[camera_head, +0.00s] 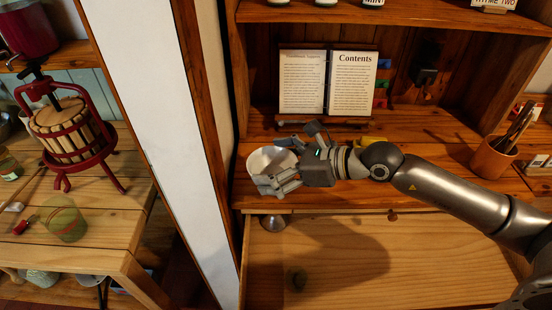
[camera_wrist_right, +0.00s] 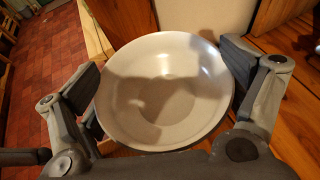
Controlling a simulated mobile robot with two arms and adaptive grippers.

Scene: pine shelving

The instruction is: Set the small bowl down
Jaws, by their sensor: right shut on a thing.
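The small bowl (camera_head: 262,160) is pale, round and empty, at the left end of the pine shelf (camera_head: 420,165). My right gripper (camera_head: 273,163) reaches it from the right, with its fingers on either side of the rim. In the right wrist view, the bowl (camera_wrist_right: 165,95) fills the space between the two fingers of the gripper (camera_wrist_right: 162,78), and its inside faces the camera. The gripper is shut on the bowl. The bowl's underside is hidden, so I cannot tell whether it touches the shelf. My left gripper is not in view.
An open book (camera_head: 328,85) stands at the back of the shelf. A pot of utensils (camera_head: 491,158) stands at the right. A white wall post (camera_head: 175,120) is close to the bowl's left. A wooden press (camera_head: 70,130) stands on the left table. The shelf before the book is mostly clear.

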